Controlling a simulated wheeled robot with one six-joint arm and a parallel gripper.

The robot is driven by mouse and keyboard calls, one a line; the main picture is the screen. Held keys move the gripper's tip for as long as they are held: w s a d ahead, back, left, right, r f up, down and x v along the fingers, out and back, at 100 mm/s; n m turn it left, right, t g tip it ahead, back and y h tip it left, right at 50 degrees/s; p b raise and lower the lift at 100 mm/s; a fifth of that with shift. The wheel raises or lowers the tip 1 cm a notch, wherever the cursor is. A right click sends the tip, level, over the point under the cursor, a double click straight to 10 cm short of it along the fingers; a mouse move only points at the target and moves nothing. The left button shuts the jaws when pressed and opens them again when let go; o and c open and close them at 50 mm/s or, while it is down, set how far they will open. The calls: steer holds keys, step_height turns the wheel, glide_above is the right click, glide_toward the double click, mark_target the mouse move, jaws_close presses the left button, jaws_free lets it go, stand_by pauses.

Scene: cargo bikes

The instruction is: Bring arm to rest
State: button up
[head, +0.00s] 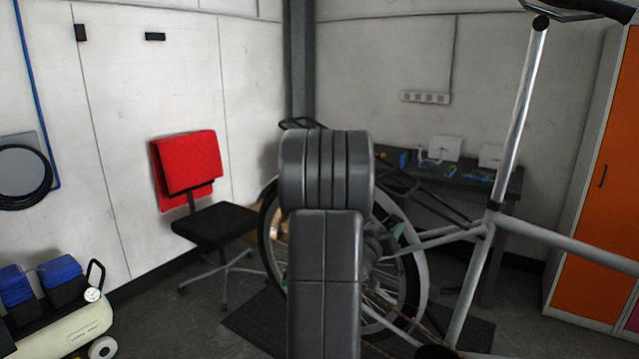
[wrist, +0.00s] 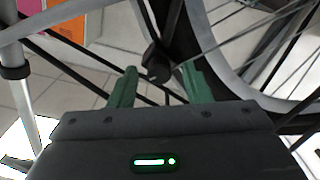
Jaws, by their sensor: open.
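In the head view, my own grey arm (head: 325,240) stands upright in the middle and hides part of the bike behind it. My gripper (wrist: 158,82) shows in the wrist view with its two green fingers apart. A dark round part (wrist: 157,66) of the bike shows between and beyond the fingertips, by the wheel; I cannot tell whether the fingers touch it. The bike's wheel (wrist: 227,85) rises just beyond the right finger. The bike's frame (head: 462,232) and the same wheel or another one (head: 414,262) show in the head view.
A chair (head: 215,226) with a red cloth (head: 187,162) stands at the left. A compressor (head: 72,329) is at the lower left. A dark workbench (head: 468,172) with small items stands at the back. An orange cabinet (head: 595,200) is at the right. Floor shows left of my arm.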

steer(key=s+a+m+y+b, duration=0.1)
steer(key=s+a+m+b, duration=0.1)
steer(key=s+a, duration=0.2)
steer(key=s+a+m+y+b, duration=0.1)
steer(key=s+a, duration=0.3)
steer(key=s, duration=0.4)
steer(key=shift+s+r+m+t+b, duration=0.2)
steer(key=shift+s+m+t+b, duration=0.25)
steer(key=shift+m, duration=0.25)
